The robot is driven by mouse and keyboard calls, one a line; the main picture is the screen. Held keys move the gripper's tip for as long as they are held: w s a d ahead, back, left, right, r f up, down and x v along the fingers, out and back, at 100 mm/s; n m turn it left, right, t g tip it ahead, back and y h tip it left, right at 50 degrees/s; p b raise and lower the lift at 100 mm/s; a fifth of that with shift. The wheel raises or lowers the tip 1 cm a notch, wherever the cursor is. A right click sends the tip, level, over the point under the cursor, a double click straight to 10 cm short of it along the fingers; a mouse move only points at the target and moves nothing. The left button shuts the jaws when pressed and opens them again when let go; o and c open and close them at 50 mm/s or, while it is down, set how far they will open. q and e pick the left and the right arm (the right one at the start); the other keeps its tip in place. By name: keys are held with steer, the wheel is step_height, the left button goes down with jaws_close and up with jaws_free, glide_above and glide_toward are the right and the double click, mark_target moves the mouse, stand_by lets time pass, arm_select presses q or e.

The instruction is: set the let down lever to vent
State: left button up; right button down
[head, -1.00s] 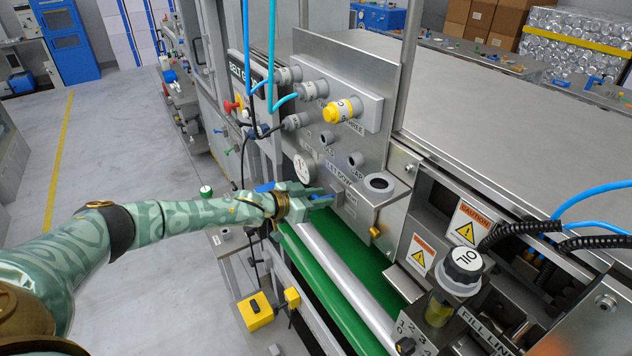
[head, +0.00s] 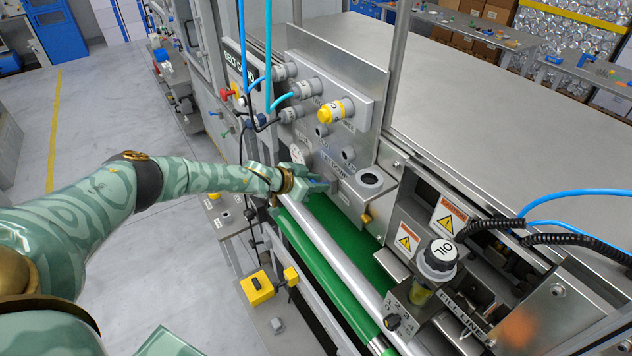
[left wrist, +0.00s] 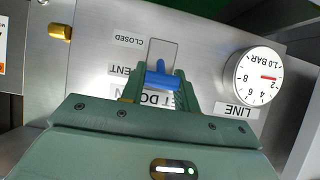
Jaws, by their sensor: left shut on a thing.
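The let down lever has a blue handle (left wrist: 163,76), seen in the left wrist view in front of a pale slot plate (left wrist: 162,48) on a steel panel. My left gripper (left wrist: 162,88) has its two green fingers on either side of the blue handle and is shut on it. The handle is level with the VENT label (left wrist: 127,70), away from the CLOSED label (left wrist: 129,40); the labels appear upside down. The LET DOWN lettering is partly hidden by the fingers. In the head view my left gripper (head: 312,186) is at the panel, and the lever is mostly hidden. My right gripper is not in view.
A round LINE gauge (left wrist: 256,76) with a red needle sits beside the lever. A steel cup holder (head: 370,180) juts out close by on the right. A yellow knob (head: 336,112) and hoses are above. A green belt (head: 325,258) and silver roller run below.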

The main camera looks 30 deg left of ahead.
arm_select(q)
steer(key=o, duration=1)
steer(key=shift+s+a+r, duration=0.25)
steer(key=shift+s, duration=0.05)
steer(key=p+v, duration=0.2)
steer(key=v, duration=1.3)
steer(key=shift+s+r, duration=0.1)
steer(key=shift+s, duration=0.1)
